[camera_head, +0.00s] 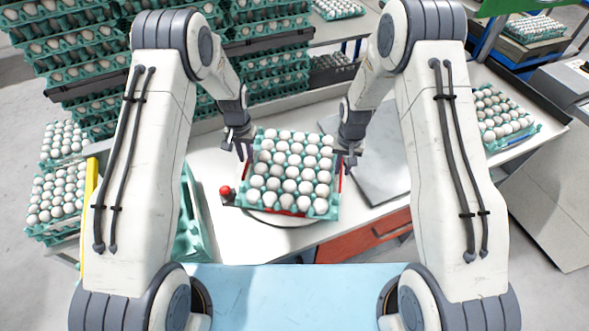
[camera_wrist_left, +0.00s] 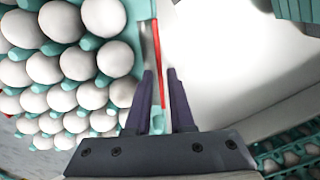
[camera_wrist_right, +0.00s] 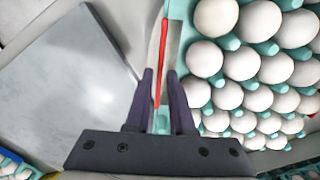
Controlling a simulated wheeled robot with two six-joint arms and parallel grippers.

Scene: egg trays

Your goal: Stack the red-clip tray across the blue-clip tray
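A teal tray full of white eggs (camera_head: 258,200) is at the centre of the white table, over a round pale disc (camera_head: 283,219). Red strips show along its front and right edges, and one shows beside each gripper in the wrist views. My left gripper (camera_wrist_left: 160,72) is at the tray's left edge, with its fingers on either side of the red strip. My right gripper (camera_wrist_right: 159,72) straddles the right edge the same way. The finger gaps are narrow; whether they press on the tray is unclear. I see no blue clip or second tray beneath it.
A red button (camera_head: 225,191) stands just left of the disc. A grey flat plate (camera_head: 380,172) lies to the right. Empty teal trays (camera_head: 190,235) stand at the left. Stacked egg trays fill the back left, and another egg tray (camera_head: 495,143) sits at the far right.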

